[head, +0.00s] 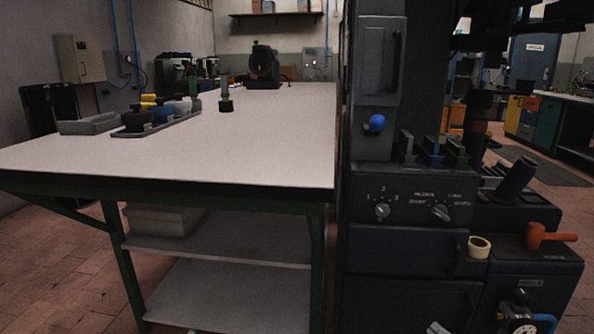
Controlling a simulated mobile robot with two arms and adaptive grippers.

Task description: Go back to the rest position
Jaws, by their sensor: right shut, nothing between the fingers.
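My right gripper (437,328) seems to show only as a small pale and blue piece at the bottom edge, in front of the dark press cabinet (400,262). It is shut and empty. Its fingertips are hard to make out, and the rest is cut off by the frame. It appears apart from the press and the bench.
A white-topped bench (240,150) with green legs fills the left, carrying a tray of small parts (178,120). The press front has knobs, a blue ball (376,123) and an orange handle (548,235). Tiled floor (60,260) lies open at left.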

